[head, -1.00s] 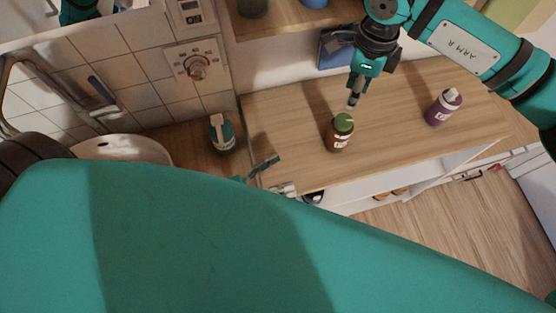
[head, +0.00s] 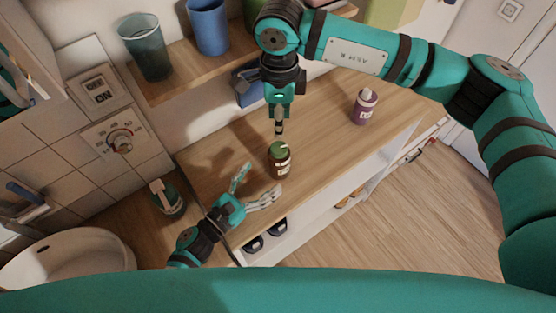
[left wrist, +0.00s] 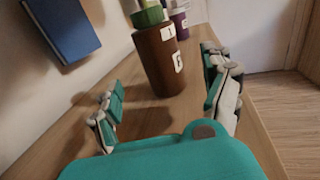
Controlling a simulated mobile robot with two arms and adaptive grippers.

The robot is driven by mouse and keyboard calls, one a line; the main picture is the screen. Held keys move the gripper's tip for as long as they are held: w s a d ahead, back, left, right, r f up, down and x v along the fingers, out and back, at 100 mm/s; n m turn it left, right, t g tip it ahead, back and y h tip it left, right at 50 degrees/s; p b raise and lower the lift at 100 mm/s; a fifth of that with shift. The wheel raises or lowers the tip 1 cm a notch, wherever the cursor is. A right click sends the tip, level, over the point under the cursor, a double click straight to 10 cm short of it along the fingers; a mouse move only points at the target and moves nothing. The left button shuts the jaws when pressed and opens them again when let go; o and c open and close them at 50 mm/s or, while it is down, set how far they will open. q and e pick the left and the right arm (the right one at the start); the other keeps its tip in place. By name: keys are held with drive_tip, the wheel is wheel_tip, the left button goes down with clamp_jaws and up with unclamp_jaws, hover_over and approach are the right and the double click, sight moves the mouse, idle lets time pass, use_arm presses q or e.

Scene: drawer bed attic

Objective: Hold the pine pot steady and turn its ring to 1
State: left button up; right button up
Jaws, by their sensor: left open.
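The pine pot (head: 280,166), a brown jar with a green top (head: 278,149) and pale labels, stands upright on the wooden counter. In the left wrist view the pot (left wrist: 158,62) is ahead, between and beyond my open fingers; one label reads 1. My left gripper (head: 264,182) is open beside the pot, its fingers pointing toward it; the gripper also shows in the left wrist view (left wrist: 165,88). My right gripper (head: 279,128) points straight down just above the green top. Any ring marks on the far side are hidden.
A purple bottle (head: 364,106) stands farther right on the counter (head: 325,130). A blue book-like object (head: 246,86) is against the wall behind. A teal bottle (head: 166,198) stands left, near a white basin (head: 70,262). Cups (head: 207,27) sit on the shelf above.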

sight(279, 147)
use_arm(q)
drive_tip(key=x, duration=0.7)
drive_tip(key=shift+w+d, duration=0.15)
drive_tip(key=c, duration=1.4)
drive_tip(key=shift+o, duration=0.2)
use_arm(e)
drive_tip(key=shift+o, duration=1.1)
drive_tip(key=shift+r, duration=0.25)
drive_tip(key=o, duration=0.3)
drive_tip(key=shift+r+n, duration=0.7)
drive_tip(key=shift+r, duration=0.15)
wheel_tip(279, 147, down, 12)
drive_tip(key=shift+c, duration=0.4)
drive_tip(key=c, duration=1.1)
